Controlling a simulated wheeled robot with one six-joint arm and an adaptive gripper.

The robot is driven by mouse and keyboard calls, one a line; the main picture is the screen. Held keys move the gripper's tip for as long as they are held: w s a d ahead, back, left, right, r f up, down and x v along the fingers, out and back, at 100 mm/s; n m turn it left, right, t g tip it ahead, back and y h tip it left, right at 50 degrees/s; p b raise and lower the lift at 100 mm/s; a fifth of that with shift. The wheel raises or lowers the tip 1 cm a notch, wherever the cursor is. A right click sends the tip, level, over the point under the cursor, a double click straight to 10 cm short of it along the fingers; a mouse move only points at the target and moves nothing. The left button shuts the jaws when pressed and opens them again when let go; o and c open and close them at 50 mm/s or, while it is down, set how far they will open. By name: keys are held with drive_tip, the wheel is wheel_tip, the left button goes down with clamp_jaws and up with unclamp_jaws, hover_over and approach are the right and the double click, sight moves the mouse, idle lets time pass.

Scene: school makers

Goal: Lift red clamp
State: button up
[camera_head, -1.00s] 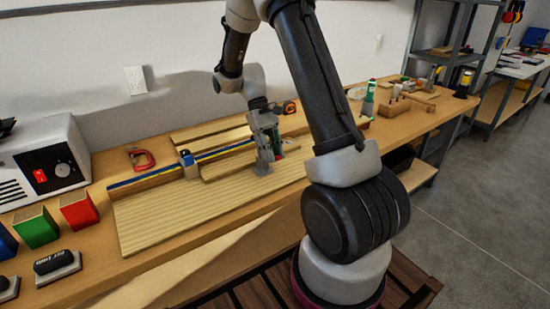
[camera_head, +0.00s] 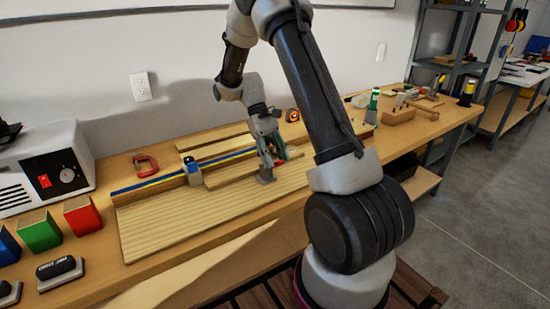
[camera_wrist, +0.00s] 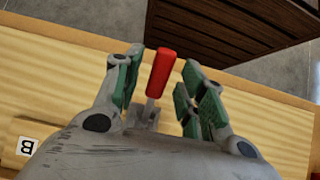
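In the wrist view a red handle (camera_wrist: 161,68) on a grey metal stem stands between the two green-padded fingers of my gripper (camera_wrist: 162,82). The fingers are apart, with a narrow gap on each side of the handle. In the head view my gripper (camera_head: 270,163) points down at the wooden board, and its fingers hide most of what is between them. A red C-shaped clamp (camera_head: 145,165) lies on the bench at the back left, well away from my gripper. The frames do not settle which of the two is the red clamp.
A striped wooden board (camera_head: 165,228) lies under my gripper, with a blue-and-yellow-edged rail (camera_head: 160,182) behind it. A grey power unit (camera_head: 40,165) and coloured bins (camera_head: 82,215) stand left. A green bottle (camera_head: 373,102) and wooden block (camera_head: 398,116) stand right.

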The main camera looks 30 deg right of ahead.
drive_tip(key=v, duration=1.2)
drive_tip(key=shift+s, duration=0.1)
drive_tip(key=shift+w+f, duration=0.15)
drive_tip(key=shift+w, duration=0.05)
drive_tip(key=shift+t, duration=0.8)
drive_tip(key=x, duration=0.4)
drive_tip(key=shift+s+a, duration=0.25)
drive_tip(key=s+a+r+t, duration=0.1)
drive_tip(key=s+r+t, duration=0.4)
drive_tip(key=s, duration=0.7)
drive_tip(key=s+a+r+t, duration=0.1)
drive_tip(key=s+r+t, duration=0.4)
drive_tip(key=s+r, duration=0.4)
drive_tip(key=s, duration=0.4)
drive_tip(key=shift+r+t, duration=0.3)
